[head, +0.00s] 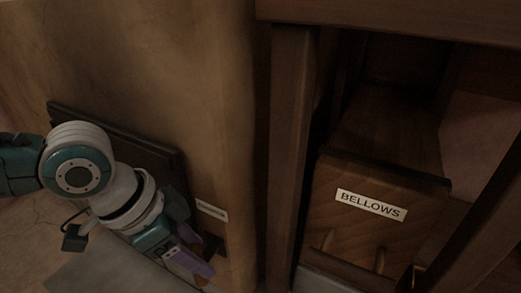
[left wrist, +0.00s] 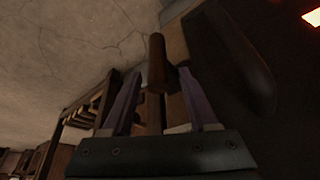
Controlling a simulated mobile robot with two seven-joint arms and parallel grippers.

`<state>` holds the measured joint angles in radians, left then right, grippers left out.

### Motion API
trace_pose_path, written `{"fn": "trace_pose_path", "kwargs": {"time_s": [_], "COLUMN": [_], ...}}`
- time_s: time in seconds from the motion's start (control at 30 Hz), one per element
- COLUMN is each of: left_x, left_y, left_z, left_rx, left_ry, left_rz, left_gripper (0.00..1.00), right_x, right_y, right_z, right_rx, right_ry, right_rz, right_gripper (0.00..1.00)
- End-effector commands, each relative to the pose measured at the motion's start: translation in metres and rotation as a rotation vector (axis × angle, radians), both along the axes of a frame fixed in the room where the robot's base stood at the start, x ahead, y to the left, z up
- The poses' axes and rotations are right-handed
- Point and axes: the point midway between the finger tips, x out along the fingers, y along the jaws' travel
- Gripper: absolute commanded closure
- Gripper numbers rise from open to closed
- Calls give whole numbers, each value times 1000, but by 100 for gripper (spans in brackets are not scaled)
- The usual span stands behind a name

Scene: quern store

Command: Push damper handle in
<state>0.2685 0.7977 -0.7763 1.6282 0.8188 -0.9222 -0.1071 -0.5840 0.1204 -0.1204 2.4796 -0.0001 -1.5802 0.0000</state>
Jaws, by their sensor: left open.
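The damper handle, a brown wooden grip (left wrist: 157,62) on a thin rod, shows in the left wrist view. It lies between the two purple fingers of my left gripper (left wrist: 160,78), with gaps on both sides, so it appears not to be clamped. In the head view my left gripper (head: 203,265) is open, low beside the brown plastered wall, under a small pale label (head: 211,210). The handle is mostly hidden there by the fingers and shadow. I cannot tell whether a finger touches the handle. My right gripper is not in view.
A wooden bellows (head: 345,214) with a "BELLOWS" label stands in a dark timber frame (head: 290,150) at right. A dark panel (head: 130,143) leans at the wall behind my left arm. In the left wrist view a slatted wooden rack (left wrist: 92,105) stands at left.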

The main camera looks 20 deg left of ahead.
Motion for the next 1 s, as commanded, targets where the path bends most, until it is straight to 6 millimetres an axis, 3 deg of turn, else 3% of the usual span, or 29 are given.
{"fn": "trace_pose_path", "kwargs": {"time_s": [0.3, 0.5, 1.0], "left_x": [-15, -25, -29], "left_y": [12, 20, 23], "left_z": [55, 82, 90], "left_rx": [1, 2, 0], "left_ry": [0, 1, -1], "left_rz": [0, 1, 0], "left_gripper": [40, 40, 40], "right_x": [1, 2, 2], "right_y": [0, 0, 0], "right_z": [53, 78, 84], "right_rx": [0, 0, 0], "right_ry": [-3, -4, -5], "right_rz": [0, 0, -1], "right_gripper": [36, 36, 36]}}
